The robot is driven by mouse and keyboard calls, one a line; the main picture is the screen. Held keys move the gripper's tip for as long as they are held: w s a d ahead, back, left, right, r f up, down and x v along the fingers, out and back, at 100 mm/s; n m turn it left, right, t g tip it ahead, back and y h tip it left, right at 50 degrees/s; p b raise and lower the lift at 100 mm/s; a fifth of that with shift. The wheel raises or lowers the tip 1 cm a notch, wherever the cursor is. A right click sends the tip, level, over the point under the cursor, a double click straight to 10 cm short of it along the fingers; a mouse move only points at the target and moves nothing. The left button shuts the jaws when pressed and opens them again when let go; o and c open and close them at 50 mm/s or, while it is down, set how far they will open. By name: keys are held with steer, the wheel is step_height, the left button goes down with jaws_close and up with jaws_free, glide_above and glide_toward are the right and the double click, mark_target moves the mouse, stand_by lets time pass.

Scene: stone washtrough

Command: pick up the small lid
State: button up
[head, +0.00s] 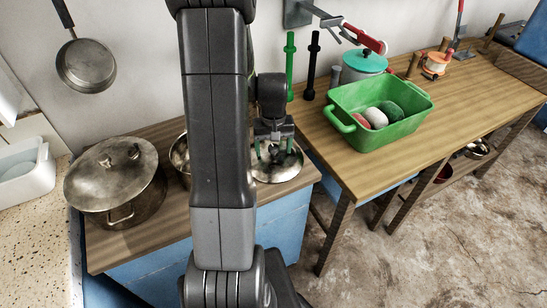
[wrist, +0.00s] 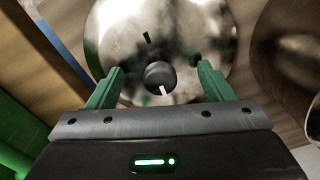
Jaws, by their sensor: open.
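The small lid (head: 284,172) is a round, shiny metal disc on the wooden counter, right of my arm in the head view. In the wrist view the lid (wrist: 190,25) fills the upper middle, with its dark round knob (wrist: 160,77) near the centre. My gripper (head: 272,150) is over the lid, pointing down. In the wrist view my gripper (wrist: 161,70) has its two green fingers apart, one on each side of the knob, with a gap on both sides. My gripper hides part of the lid in the head view.
A large lidded pot (head: 118,182) stands at the left of the counter. A metal pan (head: 180,158) is partly hidden behind my arm; a metal vessel (wrist: 290,50) shows at right in the wrist view. A green bin (head: 400,135) stands on the table at right.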

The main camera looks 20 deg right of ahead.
steer(key=shift+f, duration=0.15)
steer(key=shift+c, duration=0.2)
steer(key=c, duration=1.6)
